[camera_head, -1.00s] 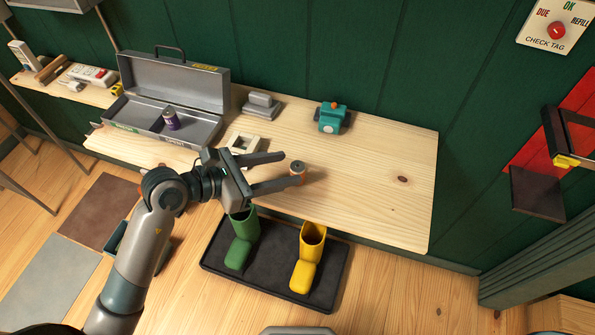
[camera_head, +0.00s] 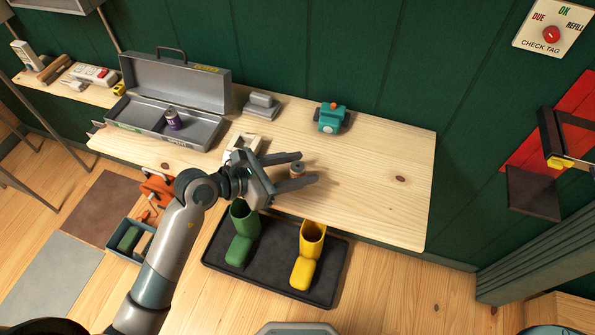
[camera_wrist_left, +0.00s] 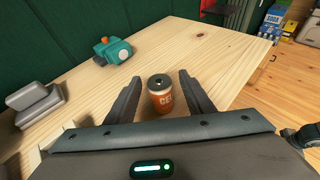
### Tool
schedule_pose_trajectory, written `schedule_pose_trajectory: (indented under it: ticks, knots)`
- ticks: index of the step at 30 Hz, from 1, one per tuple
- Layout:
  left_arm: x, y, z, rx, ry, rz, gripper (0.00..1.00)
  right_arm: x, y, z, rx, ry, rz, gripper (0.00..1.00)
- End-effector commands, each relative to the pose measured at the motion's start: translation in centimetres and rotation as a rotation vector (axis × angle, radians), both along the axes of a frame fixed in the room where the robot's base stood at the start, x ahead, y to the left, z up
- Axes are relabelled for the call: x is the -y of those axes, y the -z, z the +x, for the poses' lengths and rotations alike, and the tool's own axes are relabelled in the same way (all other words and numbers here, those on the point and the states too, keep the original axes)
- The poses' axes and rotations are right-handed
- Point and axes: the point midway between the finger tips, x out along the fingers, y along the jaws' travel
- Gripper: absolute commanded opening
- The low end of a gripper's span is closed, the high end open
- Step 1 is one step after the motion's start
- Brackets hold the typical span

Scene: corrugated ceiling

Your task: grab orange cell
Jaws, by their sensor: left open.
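The orange cell (camera_head: 298,168) is a small upright cylinder with a dark top, standing on the wooden workbench (camera_head: 375,200). In the left wrist view the orange cell (camera_wrist_left: 160,95) stands between the two fingers, with a gap on each side. My left gripper (camera_head: 297,171) is open around it, its fingers reaching past to either side. In the left wrist view the gripper (camera_wrist_left: 158,85) shows both fingers apart. In the head view one finger partly hides the cell. My right gripper is in neither view.
A grey toolbox (camera_head: 205,132) with a purple cell (camera_head: 173,119) inside stands at the left. A teal device (camera_head: 332,117) and a grey block (camera_head: 261,105) stand behind. A white frame (camera_head: 243,148) lies beside my left wrist. Green and yellow boots (camera_head: 308,255) stand below. The bench's right side is clear.

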Motion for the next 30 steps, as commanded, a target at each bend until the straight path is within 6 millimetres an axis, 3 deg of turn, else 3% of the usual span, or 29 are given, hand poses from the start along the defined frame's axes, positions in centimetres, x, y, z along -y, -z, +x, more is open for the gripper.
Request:
schedule_pose_trajectory:
  ticks: [4, 10, 22, 30]
  knots:
    - [0.0, 0.0, 0.0, 0.000, 0.000, 0.000, 0.48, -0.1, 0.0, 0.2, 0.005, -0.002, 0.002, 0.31]
    - [0.0, 0.0, 0.0, 0.000, 0.000, 0.000, 0.01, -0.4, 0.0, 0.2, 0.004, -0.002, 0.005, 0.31]
    - [0.0, -0.4, 0.0, 0.003, 0.001, -0.001, 0.01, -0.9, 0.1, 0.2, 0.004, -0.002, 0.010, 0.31]
    - [0.0, -3.1, 0.1, 0.007, 0.002, -0.001, 0.01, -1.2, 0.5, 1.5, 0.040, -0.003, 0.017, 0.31]
